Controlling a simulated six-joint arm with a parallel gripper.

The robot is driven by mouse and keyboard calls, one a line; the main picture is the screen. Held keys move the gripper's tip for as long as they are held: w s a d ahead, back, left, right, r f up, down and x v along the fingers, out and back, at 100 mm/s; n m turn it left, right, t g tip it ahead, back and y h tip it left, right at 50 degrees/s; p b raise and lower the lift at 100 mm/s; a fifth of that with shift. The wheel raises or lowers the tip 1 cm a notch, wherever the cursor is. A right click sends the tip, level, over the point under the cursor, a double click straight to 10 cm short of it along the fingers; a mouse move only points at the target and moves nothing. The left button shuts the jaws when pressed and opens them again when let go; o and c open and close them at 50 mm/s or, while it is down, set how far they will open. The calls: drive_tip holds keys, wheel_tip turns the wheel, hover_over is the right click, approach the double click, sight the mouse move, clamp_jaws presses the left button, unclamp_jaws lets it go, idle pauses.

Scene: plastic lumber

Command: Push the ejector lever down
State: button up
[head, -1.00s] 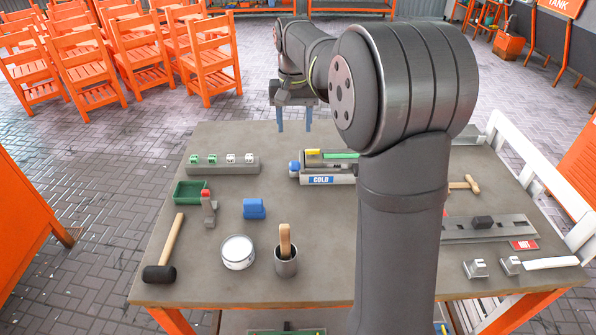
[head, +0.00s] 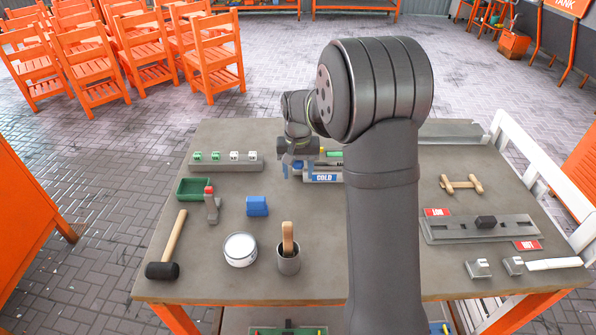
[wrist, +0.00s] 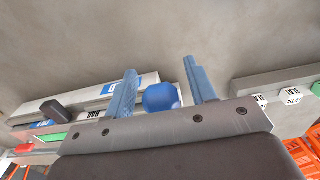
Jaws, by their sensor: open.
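The long mould unit with the blue COLD label (head: 323,178) lies at the far middle of the table, partly hidden by my arm. It also shows in the wrist view (wrist: 90,105), slanting left with a green strip. A round blue knob (wrist: 161,97), which looks like the ejector lever's end, shows between my two blue fingers in the wrist view. My gripper (wrist: 160,66) is open, with a finger on each side of the knob and visible gaps. In the head view my gripper (head: 296,170) is low at the unit's left end; the knob cannot be told apart there.
A grey rack (head: 226,166) with several cubes stands to the left.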

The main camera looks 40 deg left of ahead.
drive_tip(key=shift+f, duration=0.2)
drive_tip(key=shift+c, duration=0.2)
clamp_jaws()
drive_tip(key=shift+s+d+f+t+y, duration=0.2)
drive_tip(key=shift+f+t+y, duration=0.25)
drive_tip(key=shift+f, duration=0.25)
drive_tip(key=shift+s+d+f+t+y, duration=0.2)
drive_tip(key=shift+f+t+y, duration=0.25)
drive_tip(key=shift+f, duration=0.2)
drive_tip(key=shift+d+f, duration=0.1)
drive_tip(key=shift+f, duration=0.75)
drive_tip(key=shift+o, duration=0.2)
unclamp_jaws()
